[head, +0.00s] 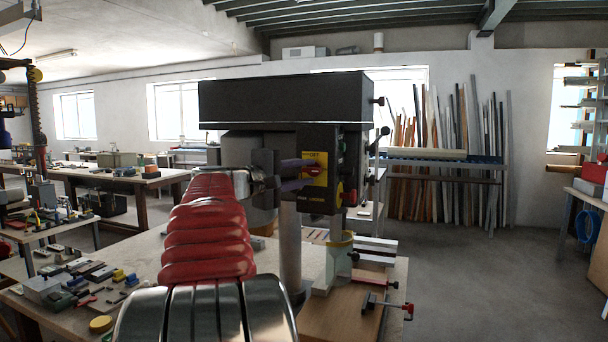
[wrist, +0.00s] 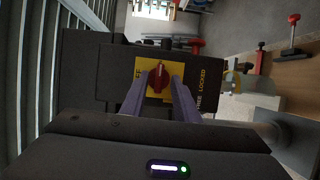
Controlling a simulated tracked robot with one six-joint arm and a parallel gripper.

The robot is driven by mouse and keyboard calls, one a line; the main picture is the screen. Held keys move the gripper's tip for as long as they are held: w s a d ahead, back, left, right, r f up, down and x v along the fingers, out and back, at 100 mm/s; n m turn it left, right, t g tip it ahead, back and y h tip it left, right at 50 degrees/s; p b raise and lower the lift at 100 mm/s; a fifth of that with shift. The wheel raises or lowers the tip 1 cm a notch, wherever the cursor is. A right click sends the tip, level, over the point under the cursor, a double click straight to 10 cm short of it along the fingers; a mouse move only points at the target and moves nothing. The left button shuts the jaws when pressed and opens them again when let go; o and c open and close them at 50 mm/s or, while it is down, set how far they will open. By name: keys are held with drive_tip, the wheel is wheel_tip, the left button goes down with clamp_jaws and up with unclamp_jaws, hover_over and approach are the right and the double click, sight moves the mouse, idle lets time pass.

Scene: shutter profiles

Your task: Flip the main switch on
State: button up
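The main switch is a red rotary knob (wrist: 158,76) on a yellow plate on the dark drill press head; it also shows in the head view (head: 314,170). My gripper (wrist: 158,80) is open, with its two purple fingers at either side of the knob. In the wrist view yellow plate shows between the knob and each finger, so neither finger appears to touch it. In the head view my gripper (head: 311,172) reaches the switch from the left. The plate's lettering is partly hidden by a finger, and I cannot read the switch position.
The drill press (head: 285,98) stands on a workbench (head: 150,262) crowded with small tools at the left. A red-handled clamp (head: 388,305) lies at the bench's right. Long profiles (head: 450,160) lean on the back wall. The floor at the right is clear.

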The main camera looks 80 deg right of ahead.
drive_tip(key=v, duration=1.3)
drive_tip(key=shift+a, duration=0.3)
drive_tip(key=shift+w+f, duration=0.1)
drive_tip(key=shift+w, duration=0.1)
wheel_tip(320, 180, down, 13)
drive_tip(key=w+a+n+t+y, duration=0.1)
drive_tip(key=w+a+t+y, duration=0.1)
drive_tip(key=t+y, duration=0.15)
drive_tip(key=w+a+f+n+t+y, duration=0.1)
drive_tip(key=w+a+f+t+y, duration=0.15)
drive_tip(key=a+f, duration=0.45)
drive_tip(key=w+a+f+t+y, duration=0.2)
drive_tip(key=w+a+f, duration=0.1)
drive_tip(key=a+f, duration=0.35)
drive_tip(key=a+f+n+t+y, duration=0.2)
drive_tip(key=a+f+t+y, duration=0.1)
drive_tip(key=a, duration=1.5)
drive_tip(key=a+f+n+t+y, duration=0.1)
drive_tip(key=a+f+t+y, duration=0.2)
drive_tip(key=a, duration=1.5)
wheel_tip(320, 180, down, 3)
drive_tip(key=shift+r+n+y, duration=0.1)
drive_tip(key=shift+n+y, duration=0.3)
drive_tip(key=shift+y, duration=0.5)
